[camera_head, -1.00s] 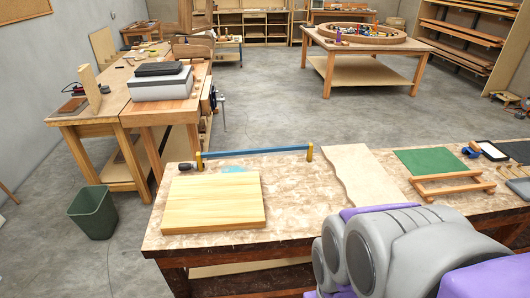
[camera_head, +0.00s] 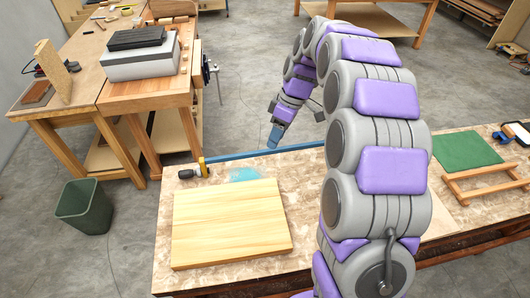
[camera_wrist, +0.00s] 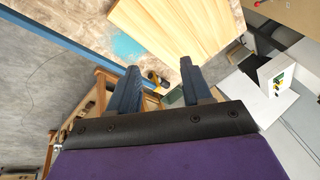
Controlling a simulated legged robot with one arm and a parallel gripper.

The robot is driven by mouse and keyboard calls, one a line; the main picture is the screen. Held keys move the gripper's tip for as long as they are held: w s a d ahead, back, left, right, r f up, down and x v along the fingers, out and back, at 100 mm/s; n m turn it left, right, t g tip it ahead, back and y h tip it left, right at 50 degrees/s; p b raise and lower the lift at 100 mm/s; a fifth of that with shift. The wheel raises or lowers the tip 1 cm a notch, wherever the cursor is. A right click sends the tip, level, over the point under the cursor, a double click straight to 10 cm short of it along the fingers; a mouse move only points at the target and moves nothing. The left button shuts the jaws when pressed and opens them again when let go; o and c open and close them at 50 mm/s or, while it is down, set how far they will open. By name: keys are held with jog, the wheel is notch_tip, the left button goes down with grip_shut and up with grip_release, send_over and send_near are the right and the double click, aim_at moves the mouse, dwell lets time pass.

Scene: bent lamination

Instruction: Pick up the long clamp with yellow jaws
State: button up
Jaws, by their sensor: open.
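The long clamp (camera_head: 245,154) lies along the far edge of the near workbench, with a blue bar, a yellow jaw and a dark handle at its left end. Its right end is hidden behind my arm. In the wrist view the blue bar (camera_wrist: 60,39) runs in from the upper left, and a yellow jaw (camera_wrist: 153,77) shows between my fingers. My gripper (camera_head: 274,137) is near the bar in the head view; its exact height and gap are hard to tell. In the wrist view my gripper (camera_wrist: 160,70) has its two blue fingers apart, with nothing held.
A pale wooden board (camera_head: 230,222) lies on the bench in front of the clamp, beside a light-blue patch (camera_head: 244,174). A green sheet (camera_head: 466,151) and a wooden frame (camera_head: 486,183) lie at right. A green bin (camera_head: 84,207) stands on the floor at left.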

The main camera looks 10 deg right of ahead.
jog(key=w+d+f+n+p, duration=0.25)
jog(key=w+f+n, duration=0.2)
jog(key=w, duration=0.65)
jog(key=n+t+y, duration=0.1)
jog(key=n, duration=0.1)
send_near(267, 154)
jog(key=x, duration=0.4)
jog(key=d+x, duration=0.1)
jog(key=x, duration=0.2)
jog(key=shift+w+f+b, duration=0.25)
jog(key=shift+w+b, duration=0.05)
jog(key=shift+w, duration=0.1)
jog(key=shift+a+b+x, duration=0.2)
jog(key=shift+b+x, duration=0.2)
jog(key=shift+x, duration=2.1)
jog(key=shift+w, duration=0.1)
jog(key=shift+c, duration=0.5)
grip_shut()
